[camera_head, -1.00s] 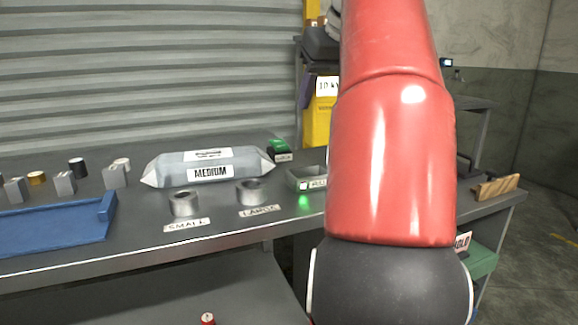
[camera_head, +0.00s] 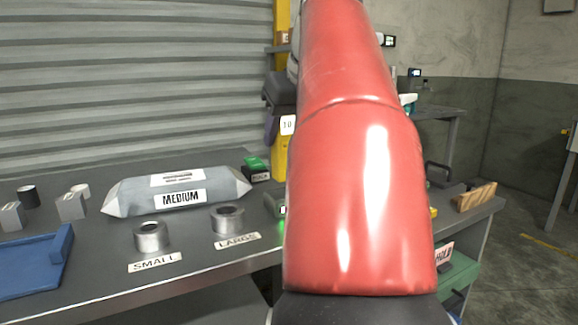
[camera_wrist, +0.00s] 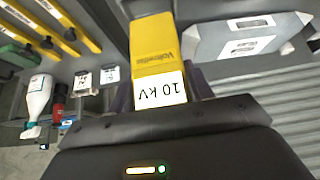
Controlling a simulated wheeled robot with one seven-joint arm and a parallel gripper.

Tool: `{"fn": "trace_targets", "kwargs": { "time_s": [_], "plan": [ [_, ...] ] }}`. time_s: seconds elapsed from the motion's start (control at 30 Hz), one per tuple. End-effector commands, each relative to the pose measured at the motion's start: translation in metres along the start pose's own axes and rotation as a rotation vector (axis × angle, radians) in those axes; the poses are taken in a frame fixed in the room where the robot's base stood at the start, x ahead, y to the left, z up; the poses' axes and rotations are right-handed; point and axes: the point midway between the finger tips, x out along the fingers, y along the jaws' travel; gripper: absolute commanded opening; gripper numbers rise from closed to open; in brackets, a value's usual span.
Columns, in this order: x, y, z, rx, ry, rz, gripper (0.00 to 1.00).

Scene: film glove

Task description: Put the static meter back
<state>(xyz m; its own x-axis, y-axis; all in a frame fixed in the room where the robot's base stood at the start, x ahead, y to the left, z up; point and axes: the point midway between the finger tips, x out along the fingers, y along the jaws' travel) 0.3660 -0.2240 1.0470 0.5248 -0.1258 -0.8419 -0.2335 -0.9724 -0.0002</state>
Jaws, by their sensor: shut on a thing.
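The static meter is a yellow block marked 10 kV (camera_wrist: 153,45), held between the dark fingers of my gripper (camera_wrist: 160,98) in the wrist view. My gripper is shut on it. In the head view the yellow meter (camera_head: 280,160) and its white label show just left of my red arm, above the back of the bench. My arm hides part of the meter and most of the bench right of it. I cannot tell which spot is the meter's own place.
A grey MEDIUM pack (camera_head: 178,192), SMALL ring (camera_head: 152,236), LARGE ring (camera_head: 227,218) and blue tray (camera_head: 35,262) are on the bench. A green-topped box (camera_head: 256,168) stands behind. A wooden rack (camera_head: 477,197) is at right. The wrist view shows a white bottle (camera_wrist: 38,98).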

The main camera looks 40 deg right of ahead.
Motion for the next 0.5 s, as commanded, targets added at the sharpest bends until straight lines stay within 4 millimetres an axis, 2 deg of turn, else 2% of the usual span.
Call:
{"fn": "trace_targets", "kwargs": {
  "time_s": [0.33, 0.5],
  "plan": [
    [0.035, 0.000, 0.023, 0.000, 0.000, 0.000, 0.24],
    [0.043, 0.000, 0.028, -0.001, 0.001, 0.001, 0.24]
  ]
}}
